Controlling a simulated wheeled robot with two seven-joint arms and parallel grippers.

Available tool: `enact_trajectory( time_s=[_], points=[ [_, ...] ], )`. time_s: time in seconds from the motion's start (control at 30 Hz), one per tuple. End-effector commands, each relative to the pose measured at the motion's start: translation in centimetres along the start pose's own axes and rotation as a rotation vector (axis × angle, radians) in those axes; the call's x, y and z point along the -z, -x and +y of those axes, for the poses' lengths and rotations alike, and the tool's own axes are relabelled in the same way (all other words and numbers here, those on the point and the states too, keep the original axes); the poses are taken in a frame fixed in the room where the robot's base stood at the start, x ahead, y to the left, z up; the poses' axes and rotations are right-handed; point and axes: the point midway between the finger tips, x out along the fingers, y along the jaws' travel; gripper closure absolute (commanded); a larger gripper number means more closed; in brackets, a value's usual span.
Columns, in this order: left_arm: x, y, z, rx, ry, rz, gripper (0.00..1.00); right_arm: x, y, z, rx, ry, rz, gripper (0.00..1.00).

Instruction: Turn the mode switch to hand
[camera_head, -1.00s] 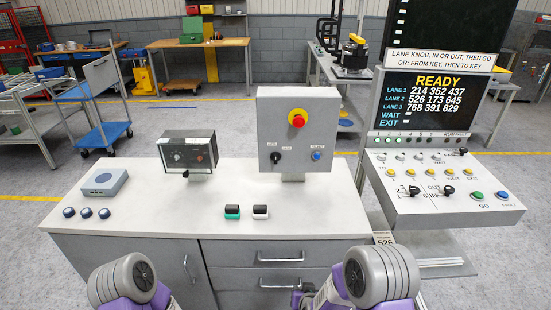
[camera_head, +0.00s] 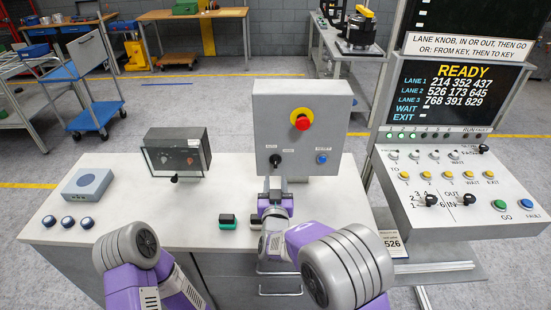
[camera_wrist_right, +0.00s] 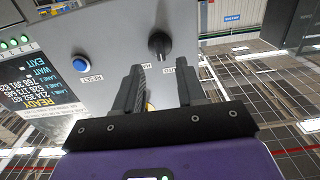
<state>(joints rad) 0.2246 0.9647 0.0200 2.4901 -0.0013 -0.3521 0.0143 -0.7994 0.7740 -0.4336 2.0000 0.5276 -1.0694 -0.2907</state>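The mode switch is a black knob (camera_head: 275,160) low on the left of the grey control box's front face (camera_head: 318,125). Small labels sit beside it, and its pointing direction is too small to tell. My right gripper (camera_head: 269,185) is just below the knob, in front of the box. In the right wrist view, which shows the panel turned over, the knob (camera_wrist_right: 160,44) lies beyond the two spread, empty fingertips (camera_wrist_right: 160,75), not between them. My left arm shows at the lower left of the head view, but its gripper is out of sight.
A red emergency button (camera_head: 300,119) is above the knob. A blue reset button (camera_head: 322,158) is to its right, also in the wrist view (camera_wrist_right: 80,63). A green-and-black block (camera_head: 228,221) lies on the white bench top (camera_head: 120,175). A console (camera_head: 460,190) stands at right.

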Motion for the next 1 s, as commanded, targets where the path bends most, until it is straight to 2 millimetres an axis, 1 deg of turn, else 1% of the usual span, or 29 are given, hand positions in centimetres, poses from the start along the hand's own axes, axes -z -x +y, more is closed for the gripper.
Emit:
enact_trajectory(
  time_s=[0.17,0.3,0.5,0.63,0.9,0.93,1.0],
  points=[
    [-0.1,0.0,0.0,0.000,0.000,-0.001,0.57,-0.1,-2.2,0.1,-0.002,0.000,0.000,0.61],
    [-0.1,0.0,0.0,0.000,0.001,-0.001,0.57,-0.1,-4.3,0.1,-0.001,0.001,0.000,0.61],
    [0.0,0.0,0.0,0.000,0.000,0.000,0.57,-0.1,-6.5,0.1,-0.001,0.001,-0.001,0.61],
    [0.0,0.0,0.0,0.000,0.000,0.000,0.57,-0.1,-7.1,0.1,0.000,0.001,-0.002,0.61],
    [0.0,0.0,0.0,0.000,0.000,0.000,0.57,-0.1,-7.3,0.0,0.000,0.000,-0.002,0.61],
    [0.0,0.0,0.0,0.000,0.000,0.000,0.57,-0.1,-7.3,0.0,0.000,0.000,-0.002,0.64],
    [0.0,0.0,0.0,0.000,0.000,0.000,0.57,-0.1,-7.2,0.0,0.000,0.000,-0.002,0.74]
  ],
)
